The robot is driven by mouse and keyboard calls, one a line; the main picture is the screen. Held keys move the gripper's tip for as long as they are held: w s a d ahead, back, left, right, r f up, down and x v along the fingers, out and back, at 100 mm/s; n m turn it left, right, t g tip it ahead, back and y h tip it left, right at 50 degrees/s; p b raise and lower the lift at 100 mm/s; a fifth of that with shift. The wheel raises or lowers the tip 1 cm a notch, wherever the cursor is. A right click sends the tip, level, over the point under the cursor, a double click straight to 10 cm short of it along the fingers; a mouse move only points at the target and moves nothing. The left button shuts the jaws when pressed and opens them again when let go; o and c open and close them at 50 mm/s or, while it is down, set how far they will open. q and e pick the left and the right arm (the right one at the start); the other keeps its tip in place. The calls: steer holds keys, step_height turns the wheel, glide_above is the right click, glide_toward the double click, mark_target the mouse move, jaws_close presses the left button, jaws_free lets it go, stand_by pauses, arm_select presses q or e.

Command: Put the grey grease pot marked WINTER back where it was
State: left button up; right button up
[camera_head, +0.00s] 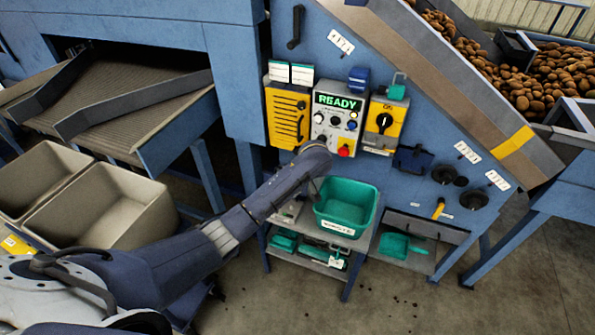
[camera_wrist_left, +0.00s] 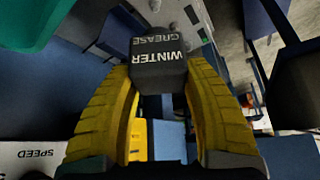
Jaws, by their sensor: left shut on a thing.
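A dark grey pot lettered WINTER GREASE (camera_wrist_left: 158,54) is between the yellow fingers of my left gripper (camera_wrist_left: 159,78) in the left wrist view. The gripper is shut on it, with the lettering facing the camera. In the head view my left arm reaches up to the right, its wrist in front of the control panel (camera_head: 338,116). The pot and the fingers are hidden there behind the wrist. My right gripper does not show. I cannot tell which spot the pot came from.
A teal tub (camera_head: 345,226) stands on a small cart near my wrist, with teal items on its lower shelf. Yellow boxes (camera_head: 382,122) flank the panel. Beige bins (camera_head: 110,208) stand at the left. A low shelf (camera_head: 410,260) holds a teal scoop.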

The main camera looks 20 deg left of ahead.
arm_select(q)
steer(key=w+d+r+m+t+h, duration=0.1)
steer(key=w+r+m, duration=0.1)
steer(key=r, duration=0.6)
steer(key=w+d+r+m, duration=0.1)
steer(key=w+r+m, duration=0.15)
steer(key=r, duration=0.45)
steer(key=w+d+r+m+t+h, duration=0.1)
steer(key=w+d+r, duration=0.15)
steer(key=r, duration=0.55)
steer(key=s+r+m+t+h, duration=0.1)
steer(key=s+r+m+h, duration=0.2)
steer(key=r, duration=0.7)
steer(key=s+r+m, duration=0.3)
steer(key=s+r, duration=0.2)
steer(key=r, duration=0.5)
steer(key=w, duration=2)
steer(key=shift+m, duration=0.25)
steer(key=shift+s+d+f, duration=0.1)
steer(key=shift+d+f, duration=0.1)
steer(key=shift+f, duration=1.45)
steer(key=shift+s+d+f, duration=0.1)
steer(key=shift+d+f, duration=0.05)
steer(key=shift+f, duration=1.5)
steer(key=shift+w+f, duration=0.2)
steer(key=shift+f, duration=0.2)
steer(key=o, duration=1.3)
